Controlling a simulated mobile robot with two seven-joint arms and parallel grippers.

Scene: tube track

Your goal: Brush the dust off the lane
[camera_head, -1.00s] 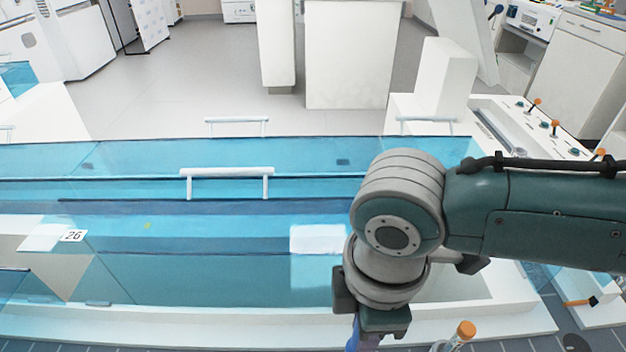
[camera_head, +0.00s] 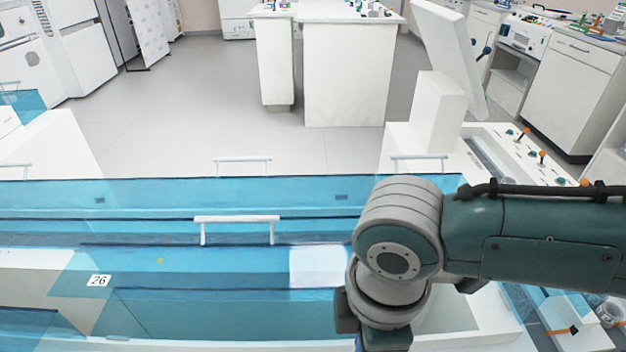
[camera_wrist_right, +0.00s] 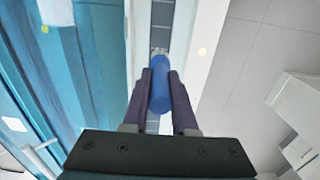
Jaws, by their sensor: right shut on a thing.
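My right gripper (camera_wrist_right: 160,74) is shut on a blue rounded handle (camera_wrist_right: 161,92) in the wrist view; I take it for the brush, but no bristles show. The handle lies between the two dark fingers, above a narrow grey strip (camera_wrist_right: 161,18) between white walls, which may be the lane. In the head view my right wrist reaches down at the bottom; its fingertips are below the picture. No dust is clear in either view. My left gripper is out of view.
A translucent blue cover (camera_head: 180,197) with white handles (camera_head: 237,219) spans the track bench. A label reading 26 (camera_head: 98,281) sits at left. A white block (camera_head: 437,112) stands at the back right, near a panel with orange-tipped levers (camera_head: 541,155). Open floor (camera_head: 200,100) lies behind the bench.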

